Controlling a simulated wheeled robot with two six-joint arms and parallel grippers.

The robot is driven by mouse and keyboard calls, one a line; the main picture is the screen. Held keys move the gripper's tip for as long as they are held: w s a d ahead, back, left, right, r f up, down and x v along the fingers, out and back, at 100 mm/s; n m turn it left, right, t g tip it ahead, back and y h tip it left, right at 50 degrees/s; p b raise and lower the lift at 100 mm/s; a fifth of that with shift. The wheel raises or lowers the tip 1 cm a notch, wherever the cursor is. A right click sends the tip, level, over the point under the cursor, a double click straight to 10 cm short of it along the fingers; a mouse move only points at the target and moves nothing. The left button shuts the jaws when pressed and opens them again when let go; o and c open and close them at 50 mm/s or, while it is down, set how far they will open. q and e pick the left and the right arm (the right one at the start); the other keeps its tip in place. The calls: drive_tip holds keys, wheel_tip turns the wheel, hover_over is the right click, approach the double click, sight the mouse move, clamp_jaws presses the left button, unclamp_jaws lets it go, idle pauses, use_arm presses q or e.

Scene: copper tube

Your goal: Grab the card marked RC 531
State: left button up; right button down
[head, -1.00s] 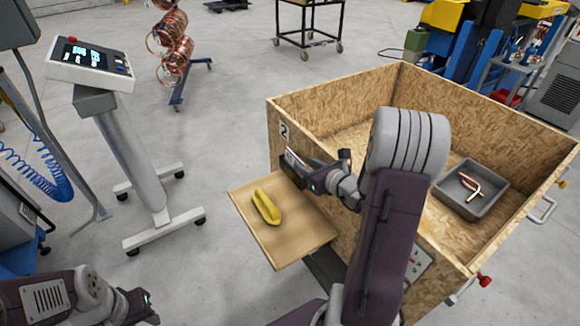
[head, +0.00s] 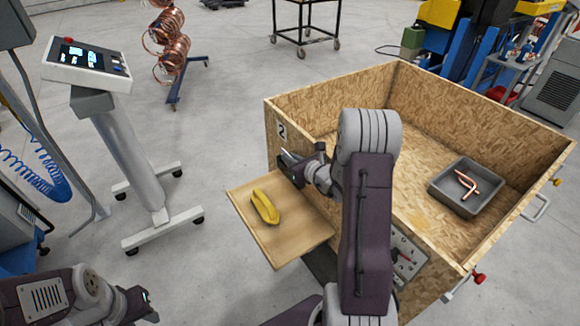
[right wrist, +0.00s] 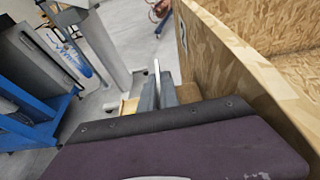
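A thin pale card (right wrist: 157,78) shows nearly edge-on in the right wrist view, with the grey fingers of my right gripper (right wrist: 159,94) close on either side of it. In the head view a pale sliver of the card (head: 287,156) shows beside my right gripper (head: 292,164), at the outer left wall of the chipboard crate (head: 340,92). No marking on it can be read. I cannot tell whether the fingers press on it. My left gripper (head: 146,300) is low at the left, away from the crate, its fingers too small to judge.
A wooden shelf (head: 285,240) with a yellow object (head: 265,207) juts from the crate below my right gripper. Inside the crate is a grey tray (head: 448,190) with copper tubes (head: 465,184). A wheeled console (head: 140,155) stands left. Floor between console and shelf is clear.

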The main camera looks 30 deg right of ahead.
idle(0.3)
wheel_tip(320, 180, up, 18)
drive_tip(key=p, duration=0.3)
